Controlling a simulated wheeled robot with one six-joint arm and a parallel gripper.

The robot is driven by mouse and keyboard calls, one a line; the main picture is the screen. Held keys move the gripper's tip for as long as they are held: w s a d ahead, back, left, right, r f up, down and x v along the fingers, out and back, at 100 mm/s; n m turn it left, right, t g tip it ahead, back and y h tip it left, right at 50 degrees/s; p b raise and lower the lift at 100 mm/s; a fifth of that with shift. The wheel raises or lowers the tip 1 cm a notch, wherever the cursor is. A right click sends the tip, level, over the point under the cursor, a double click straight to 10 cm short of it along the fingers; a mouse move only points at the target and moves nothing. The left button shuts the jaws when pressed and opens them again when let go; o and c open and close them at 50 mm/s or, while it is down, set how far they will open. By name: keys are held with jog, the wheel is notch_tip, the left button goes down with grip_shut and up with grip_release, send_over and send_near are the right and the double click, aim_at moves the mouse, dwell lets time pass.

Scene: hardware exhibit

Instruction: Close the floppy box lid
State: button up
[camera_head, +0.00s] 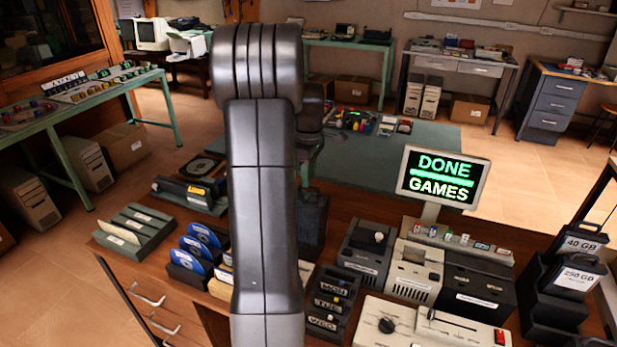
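I cannot make out with certainty a floppy box with a lid. Blue disks (204,234) stand in dark slotted holders on the wooden desk, left of my arm. A dark upright box (313,222) stands just right of my arm and is partly hidden by it; I cannot tell whether it has a lid. My large grey arm rises through the middle of the view and covers part of the desk. My gripper is not visible, and a darker part of my arm shows behind the upper link.
A monitor (443,177) reads "DONE GAMES". Grey devices (415,272) crowd the desk's right side, beside dark holders with drives (570,278). A green slotted rack (134,232) is at the left. The green mat (400,150) behind has bare space.

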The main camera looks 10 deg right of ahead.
jog(key=shift+f, duration=0.95)
jog(key=shift+c, duration=0.2)
grip_shut()
jog(key=shift+a, duration=0.1)
